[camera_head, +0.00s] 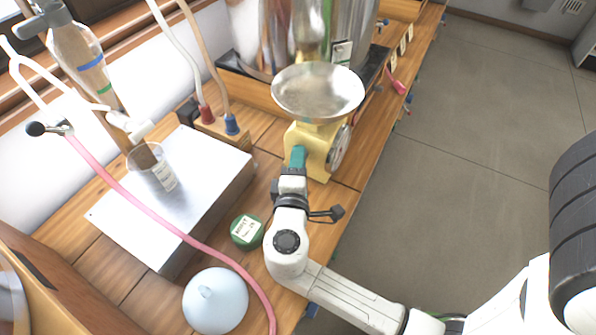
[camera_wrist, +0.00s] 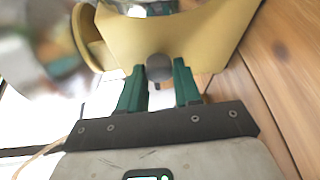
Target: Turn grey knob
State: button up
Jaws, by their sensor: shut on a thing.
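A yellow scale (camera_head: 312,145) with a round metal pan (camera_head: 317,92) stands on the wooden bench. In the wrist view, the scale's yellow body (camera_wrist: 200,35) fills the top, and the small round grey knob (camera_wrist: 159,66) sits on its lower edge. My gripper (camera_head: 298,157) is at the near side of the scale. In the wrist view, the two green fingers of my gripper (camera_wrist: 160,76) are on either side of the knob, shut on it. In the head view, the knob is hidden by the gripper.
A metal box (camera_head: 185,205) bearing a beaker (camera_head: 150,165) stands left. A green-lidded container (camera_head: 246,231) and a pale blue dome (camera_head: 215,300) are near my arm. A pink hose (camera_head: 150,213) crosses the bench. Open floor (camera_head: 480,150) lies right of the bench edge.

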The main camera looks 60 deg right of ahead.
jog(key=shift+m+h+b, duration=0.3)
jog(key=shift+m+b, duration=0.2)
jog(key=shift+b, duration=0.25)
jog(key=o, duration=1)
jog(key=shift+o, duration=0.2)
jog(key=shift+s+a, duration=0.1)
jog(key=v, duration=1)
jog(key=shift+s+a+b, duration=0.2)
jog(key=shift+b, duration=0.2)
jog(key=shift+f, duration=0.1)
